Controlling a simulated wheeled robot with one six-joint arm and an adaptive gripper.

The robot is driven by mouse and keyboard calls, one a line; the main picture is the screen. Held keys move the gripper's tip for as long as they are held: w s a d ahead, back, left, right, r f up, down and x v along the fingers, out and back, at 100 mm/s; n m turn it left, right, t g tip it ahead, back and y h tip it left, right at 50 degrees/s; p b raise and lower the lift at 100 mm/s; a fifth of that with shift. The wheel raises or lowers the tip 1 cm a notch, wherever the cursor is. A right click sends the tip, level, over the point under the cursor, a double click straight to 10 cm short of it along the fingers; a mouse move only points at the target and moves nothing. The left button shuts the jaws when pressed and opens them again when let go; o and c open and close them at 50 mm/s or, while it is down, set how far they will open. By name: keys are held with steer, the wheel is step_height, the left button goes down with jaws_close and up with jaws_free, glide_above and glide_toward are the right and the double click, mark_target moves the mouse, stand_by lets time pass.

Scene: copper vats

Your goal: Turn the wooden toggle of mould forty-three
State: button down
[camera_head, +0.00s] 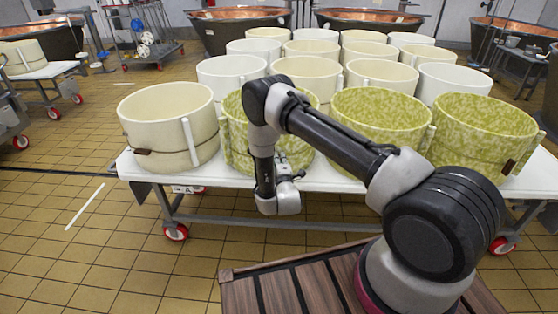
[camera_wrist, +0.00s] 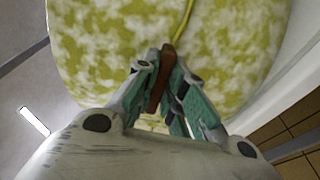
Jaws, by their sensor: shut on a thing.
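A brown wooden toggle (camera_wrist: 160,85) shows in the wrist view between my gripper's two green-padded fingers. My gripper (camera_wrist: 163,71) is shut on it. The toggle stands lengthwise in the picture, slightly tilted, with a yellow cord (camera_wrist: 184,25) running up from near its top. Behind it is the yellow-green mottled wall of a mould (camera_wrist: 95,50). In the head view my gripper (camera_head: 283,178) is at the front of the second mould from the left (camera_head: 299,149) in the front row. My arm covers part of this mould, and the toggle cannot be made out there. No mould number is readable.
The white table (camera_head: 215,178) on red-wheeled legs holds several moulds. A cream mould (camera_head: 170,130) stands left of my gripper, mottled moulds (camera_head: 375,115) to its right. The right-hand mould has a brown toggle (camera_head: 509,166). Tiled floor (camera_head: 100,240) in front left is free.

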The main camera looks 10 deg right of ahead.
steer(key=shift+n, duration=0.5)
steer(key=c, duration=1.5)
jaws_free()
steer(key=s+a, duration=0.1)
steer(key=s, duration=1.1)
steer(key=shift+a, duration=0.15)
